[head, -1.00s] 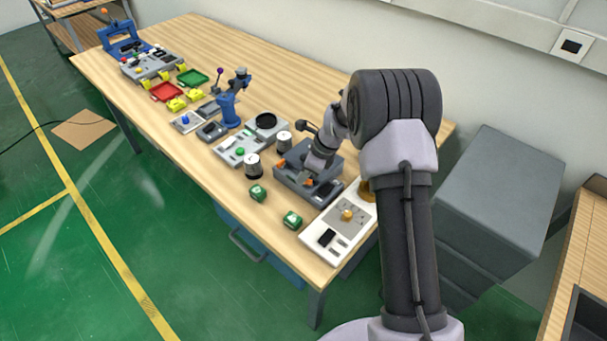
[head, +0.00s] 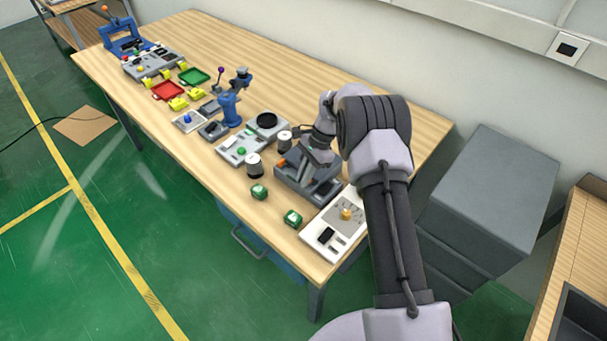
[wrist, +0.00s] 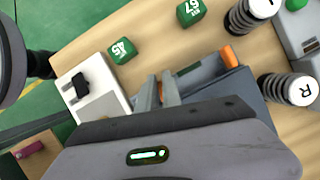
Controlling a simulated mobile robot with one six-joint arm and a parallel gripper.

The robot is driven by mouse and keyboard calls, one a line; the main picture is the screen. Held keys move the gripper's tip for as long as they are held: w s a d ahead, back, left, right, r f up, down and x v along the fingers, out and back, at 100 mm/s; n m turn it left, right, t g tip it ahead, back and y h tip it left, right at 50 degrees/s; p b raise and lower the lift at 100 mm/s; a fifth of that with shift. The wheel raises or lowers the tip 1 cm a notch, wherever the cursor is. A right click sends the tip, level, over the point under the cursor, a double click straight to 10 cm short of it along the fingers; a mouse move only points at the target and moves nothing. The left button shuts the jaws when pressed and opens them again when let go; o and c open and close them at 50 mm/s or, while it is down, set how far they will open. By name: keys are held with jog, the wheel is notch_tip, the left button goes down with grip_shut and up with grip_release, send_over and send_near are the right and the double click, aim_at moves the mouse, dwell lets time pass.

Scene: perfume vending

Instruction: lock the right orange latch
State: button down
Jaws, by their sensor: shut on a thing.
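The grey case (head: 293,187) stands near the front edge of the wooden table. Its left orange latch (head: 281,163) shows in the head view and also in the wrist view (wrist: 229,56). My gripper (head: 308,174) is low over the right part of the case. In the wrist view its two fingers (wrist: 158,90) are close together at the case's front side, where the right orange latch sits. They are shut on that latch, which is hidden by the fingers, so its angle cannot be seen.
A white device with a gold knob (head: 346,213) stands close on the right. Green numbered cubes (head: 259,191) (head: 292,218) lie in front. Silver cans (head: 254,166) (head: 284,141) stand to the left. A grey cabinet (head: 490,190) is beyond the table's right end.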

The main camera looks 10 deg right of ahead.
jog(key=shift+s+n+g, duration=0.1)
jog(key=shift+n+g, duration=0.4)
jog(key=shift+n, duration=1)
jog(key=shift+d+h, duration=0.1)
jog(key=shift+h, duration=0.2)
jog(key=c, duration=1.8)
grip_release()
